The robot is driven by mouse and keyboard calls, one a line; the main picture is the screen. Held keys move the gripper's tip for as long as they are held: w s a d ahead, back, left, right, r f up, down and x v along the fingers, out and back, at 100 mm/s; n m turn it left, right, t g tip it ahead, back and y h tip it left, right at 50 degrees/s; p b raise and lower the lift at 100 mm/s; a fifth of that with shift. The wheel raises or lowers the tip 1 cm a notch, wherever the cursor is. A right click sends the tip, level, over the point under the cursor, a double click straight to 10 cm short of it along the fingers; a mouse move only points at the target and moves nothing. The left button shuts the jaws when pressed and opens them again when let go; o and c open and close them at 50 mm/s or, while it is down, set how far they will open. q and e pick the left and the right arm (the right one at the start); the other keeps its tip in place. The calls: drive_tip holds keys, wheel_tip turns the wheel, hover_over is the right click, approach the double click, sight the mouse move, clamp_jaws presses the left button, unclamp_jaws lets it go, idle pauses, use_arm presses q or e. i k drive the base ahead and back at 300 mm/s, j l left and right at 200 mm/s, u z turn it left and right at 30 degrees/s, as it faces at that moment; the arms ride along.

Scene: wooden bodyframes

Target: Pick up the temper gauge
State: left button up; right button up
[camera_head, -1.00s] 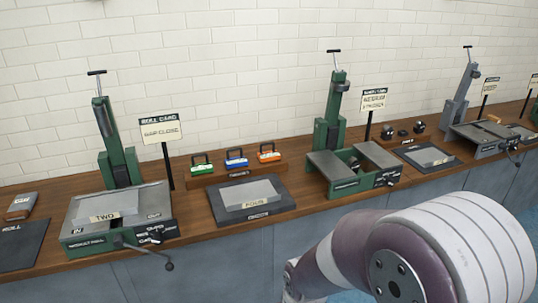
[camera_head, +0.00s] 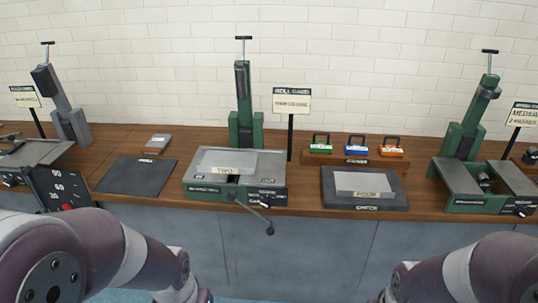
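A dark dial panel (camera_head: 58,190) with pale numbers and a red mark stands at the left front edge of the bench, partly above my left arm. It looks like a gauge, but I cannot read a name on it. A small grey block with a brown label (camera_head: 157,143) lies at the back of the bench, left of the middle green machine. Both of my arms reach in from the bottom corners, in front of and below the bench. Their grippers are out of the picture, so I see nothing held.
The wooden bench (camera_head: 313,207) runs across the view.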

sight(384, 150)
drive_tip(key=i+l+u, duration=0.15)
drive_tip(key=i+l, duration=0.5)
drive_tip(key=i+l+u, duration=0.2)
drive_tip(key=i+l, duration=0.5)
drive_tip(key=l, duration=0.05)
